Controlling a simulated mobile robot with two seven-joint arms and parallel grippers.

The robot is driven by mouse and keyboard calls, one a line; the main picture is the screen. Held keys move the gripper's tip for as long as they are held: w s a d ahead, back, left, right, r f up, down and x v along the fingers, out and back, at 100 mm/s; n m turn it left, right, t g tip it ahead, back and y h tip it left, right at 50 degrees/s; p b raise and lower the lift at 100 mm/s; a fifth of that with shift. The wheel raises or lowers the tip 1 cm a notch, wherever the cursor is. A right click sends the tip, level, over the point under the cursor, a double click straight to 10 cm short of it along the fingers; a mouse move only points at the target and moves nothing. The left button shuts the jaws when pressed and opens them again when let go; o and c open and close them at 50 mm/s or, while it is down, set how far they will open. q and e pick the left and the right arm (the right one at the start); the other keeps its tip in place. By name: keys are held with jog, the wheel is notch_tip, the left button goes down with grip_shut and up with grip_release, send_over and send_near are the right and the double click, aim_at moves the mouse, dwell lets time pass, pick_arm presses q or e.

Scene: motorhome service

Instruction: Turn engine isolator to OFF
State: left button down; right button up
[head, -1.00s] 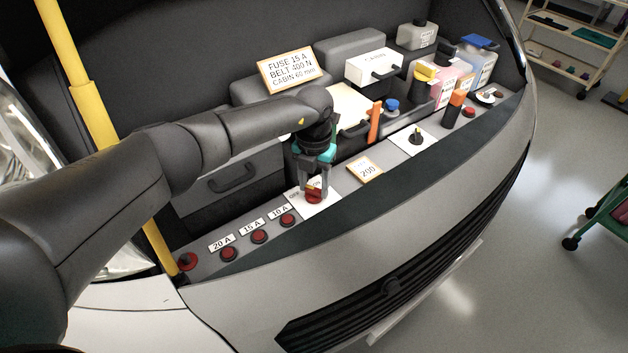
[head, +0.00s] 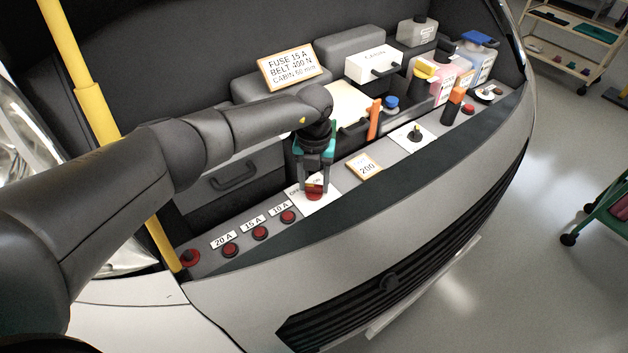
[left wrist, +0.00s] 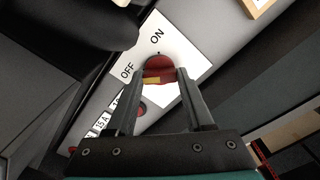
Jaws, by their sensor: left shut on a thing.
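The engine isolator is a red knob (head: 314,196) with a yellow mark, on a white plate (head: 325,202) lettered OFF and ON. My left gripper (head: 314,187) comes down on the knob from above and is shut on it. In the left wrist view the red knob (left wrist: 158,66) sits between the fingertips of my left gripper (left wrist: 160,76). OFF is lettered to the left of the knob there and ON above it. The yellow mark faces the gripper's side. The fingers hide part of the knob. My right gripper is not in view.
Several red buttons, such as the one by the 10 A label (head: 288,217), line the ledge to the left. A 200 card (head: 365,166) and a black knob on a white plate (head: 414,138) lie to the right. A yellow post (head: 95,110) stands at left.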

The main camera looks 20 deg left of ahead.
aim_at(314, 186)
pick_arm(q)
jog(key=shift+c, duration=1.4)
grip_release()
notch_tip(314, 186, up, 15)
jog(key=p, duration=0.1)
